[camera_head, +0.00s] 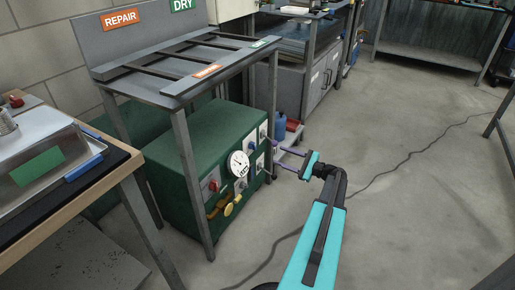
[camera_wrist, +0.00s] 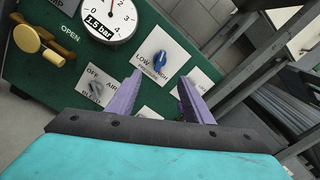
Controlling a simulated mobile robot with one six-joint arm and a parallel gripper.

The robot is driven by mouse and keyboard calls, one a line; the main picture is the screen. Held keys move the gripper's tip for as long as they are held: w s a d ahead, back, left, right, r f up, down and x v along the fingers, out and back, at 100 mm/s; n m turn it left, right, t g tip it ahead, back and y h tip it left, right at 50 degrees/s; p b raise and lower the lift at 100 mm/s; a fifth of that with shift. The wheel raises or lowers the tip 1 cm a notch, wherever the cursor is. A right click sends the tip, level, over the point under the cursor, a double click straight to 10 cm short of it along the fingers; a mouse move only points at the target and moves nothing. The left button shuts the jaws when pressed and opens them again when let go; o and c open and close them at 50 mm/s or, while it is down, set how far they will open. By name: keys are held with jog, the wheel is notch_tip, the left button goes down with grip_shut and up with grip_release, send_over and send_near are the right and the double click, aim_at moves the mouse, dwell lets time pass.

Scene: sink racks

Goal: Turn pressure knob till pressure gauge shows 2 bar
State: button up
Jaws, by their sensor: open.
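The pressure knob is a blue knob (camera_wrist: 159,61) on a white plate marked LOW, HIGH and PRESSURE, on the green box's front. Its plate also shows small in the head view (camera_head: 251,146). The round white pressure gauge (camera_wrist: 108,18) is beside it, cut off by the wrist view's top edge, and its label reads 1.5 bar. It also shows in the head view (camera_head: 239,163). My gripper (camera_wrist: 159,78) is open and empty, its purple fingers pointing towards the panel. The knob appears between and just beyond the fingertips, with no contact visible.
The green box (camera_head: 185,155) stands under a grey rack (camera_head: 182,85), whose legs flank the panel. An AIR BLEED knob (camera_wrist: 96,88) and a yellow handle (camera_wrist: 26,39) are near the gauge. Open concrete floor (camera_head: 415,190) lies to the right.

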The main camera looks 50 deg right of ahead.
aim_at(253, 146)
jog(key=b+x, duration=0.3)
jog(key=x, duration=1)
jog(key=shift+w+b, duration=0.25)
jog(key=shift+b, duration=0.1)
jog(key=c, duration=1.1)
jog(key=shift+o, duration=0.2)
jog(key=shift+r, duration=0.1)
jog(key=shift+r+m+p, duration=0.1)
jog(key=shift+m+p, duration=0.2)
jog(key=shift+p, duration=0.45)
jog(key=shift+m+p, duration=0.3)
jog(key=shift+p, duration=0.3)
jog(key=shift+f, duration=0.2)
jog(key=o, duration=1.1)
jog(key=shift+c, duration=0.2)
